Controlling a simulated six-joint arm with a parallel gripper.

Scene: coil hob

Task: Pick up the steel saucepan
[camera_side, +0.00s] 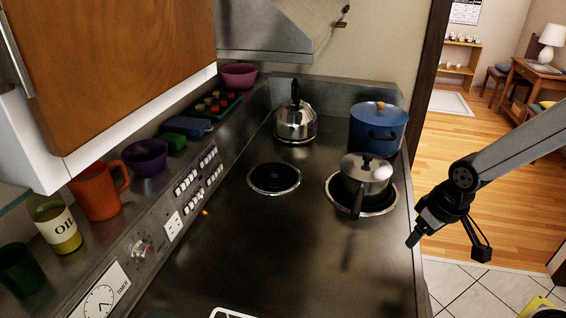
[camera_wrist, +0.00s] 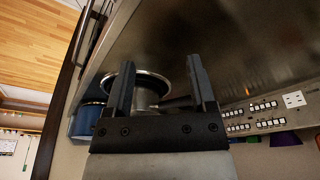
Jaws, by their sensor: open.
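The steel saucepan (camera_side: 366,176) has a lid with a dark knob and a dark handle (camera_side: 357,205) pointing toward the front. It sits on the right front coil burner (camera_side: 385,207) in the side view. My gripper (camera_side: 447,243) is open and empty, to the right of the saucepan and apart from it, near the hob's right edge. In the wrist view the saucepan (camera_wrist: 148,97) shows partly between the spread fingers of my gripper (camera_wrist: 160,70). The gripper's body hides its lower part there.
A blue pot (camera_side: 378,128) stands just behind the saucepan. A steel kettle (camera_side: 295,121) stands at the back left. An empty burner (camera_side: 274,178) lies left of the saucepan. The front of the hob is mostly clear. Mugs, bowls and an oil bottle (camera_side: 56,224) line the left ledge.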

